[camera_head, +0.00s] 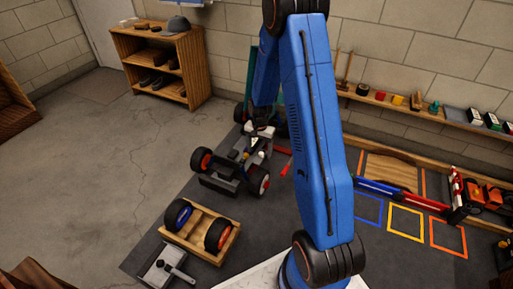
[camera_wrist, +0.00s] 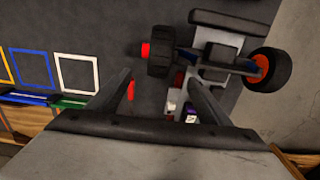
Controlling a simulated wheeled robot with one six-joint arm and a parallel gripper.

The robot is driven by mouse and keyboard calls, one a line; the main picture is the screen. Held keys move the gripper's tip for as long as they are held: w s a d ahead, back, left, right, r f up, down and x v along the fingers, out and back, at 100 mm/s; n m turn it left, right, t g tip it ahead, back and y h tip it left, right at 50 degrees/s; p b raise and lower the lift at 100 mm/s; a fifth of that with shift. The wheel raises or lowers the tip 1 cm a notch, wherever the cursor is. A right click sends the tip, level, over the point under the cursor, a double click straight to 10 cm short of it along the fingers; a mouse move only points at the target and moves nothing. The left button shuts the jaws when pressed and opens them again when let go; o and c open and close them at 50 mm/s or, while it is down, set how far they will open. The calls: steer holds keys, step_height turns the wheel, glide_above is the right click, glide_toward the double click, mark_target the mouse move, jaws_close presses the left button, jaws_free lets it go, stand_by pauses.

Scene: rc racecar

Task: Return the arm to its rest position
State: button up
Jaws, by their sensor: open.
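My blue arm rises in front of the bench in the head view and bends down at the back. My gripper (camera_wrist: 165,88) is open in the wrist view, its two dark fingers apart with nothing clasped between them. In the head view the arm's end hangs over the far part of the racecar (camera_head: 222,178), and the fingers are hard to make out. Contact cannot be told.
A wooden tray (camera_head: 226,251) holds two wheels, one blue-hubbed and one orange-hubbed. A grey block with a dark handle (camera_head: 166,270) lies in front. Coloured square outlines (camera_head: 405,222) mark the dark mat at right. A wall shelf (camera_head: 400,107) and a wooden shelf unit (camera_head: 200,75) stand behind.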

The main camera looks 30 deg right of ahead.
steer(key=s+a+r+n+t, duration=0.15)
steer(key=s+r, duration=0.25)
steer(key=r, duration=0.5)
steer(key=s+a+r+n, duration=0.2)
steer(key=s+a+r, duration=0.15)
steer(key=r, duration=0.55)
steer(key=s+a+r+n+t, duration=0.1)
steer(key=s+a+r, duration=0.1)
steer(key=s+r, duration=0.5)
steer(key=s+a+r+n, duration=0.1)
steer(key=s+r+n, duration=0.1)
steer(key=s+r, duration=0.2)
steer(key=s+a+r+n+t, duration=0.1)
steer(key=s+r, duration=0.3)
steer(key=s, duration=0.6)
steer(key=s+a+r+n+t, duration=0.1)
steer(key=s+a+r+n, duration=0.1)
steer(key=s+r, duration=0.3)
steer(key=shift+s+a+n, duration=0.15)
steer(key=shift+s+n, duration=0.3)
steer(key=shift+s, duration=0.8)
